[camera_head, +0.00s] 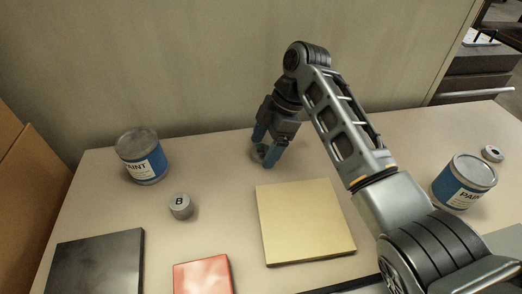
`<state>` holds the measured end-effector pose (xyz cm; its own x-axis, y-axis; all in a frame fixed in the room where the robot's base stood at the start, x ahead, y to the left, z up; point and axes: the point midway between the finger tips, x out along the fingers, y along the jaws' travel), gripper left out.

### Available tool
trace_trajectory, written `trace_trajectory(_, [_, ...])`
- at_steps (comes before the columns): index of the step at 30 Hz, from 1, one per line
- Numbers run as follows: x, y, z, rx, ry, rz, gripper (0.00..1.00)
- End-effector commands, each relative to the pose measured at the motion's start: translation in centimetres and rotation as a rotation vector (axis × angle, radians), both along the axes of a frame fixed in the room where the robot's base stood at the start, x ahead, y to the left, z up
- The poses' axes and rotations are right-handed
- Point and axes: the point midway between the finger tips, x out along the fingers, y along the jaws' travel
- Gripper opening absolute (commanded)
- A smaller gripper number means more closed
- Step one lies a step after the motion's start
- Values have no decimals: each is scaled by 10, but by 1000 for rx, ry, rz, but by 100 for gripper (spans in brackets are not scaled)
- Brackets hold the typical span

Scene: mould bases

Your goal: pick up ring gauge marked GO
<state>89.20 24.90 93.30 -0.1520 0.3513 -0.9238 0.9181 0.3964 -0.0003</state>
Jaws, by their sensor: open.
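My gripper (264,154) points down at the back middle of the table, with its two blue fingers apart. A small dark grey round piece (259,151) sits on the table between the fingertips, partly hidden by them. Its marking cannot be read, so I cannot tell whether it is the ring gauge marked GO. Another small grey ring-shaped piece (492,154) with a dark centre lies at the far right, and no marking on it is readable. A short grey cylinder (181,206) with a letter B on top stands left of the middle.
Paint cans stand at the back left (142,157) and at the right (464,182). A pale yellow plate (304,221), a red plate (203,275) and a black plate (97,263) lie nearer the front. A wall rises behind the table; a brown box (28,200) is at left.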

Motion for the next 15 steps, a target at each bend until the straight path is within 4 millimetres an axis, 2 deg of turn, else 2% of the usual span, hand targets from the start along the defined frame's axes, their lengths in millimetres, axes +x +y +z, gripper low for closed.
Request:
trace_trajectory(4, [0, 0, 0, 0, 0, 0, 78])
trace_trajectory(15, [0, 0, 0, 0, 0, 0, 43])
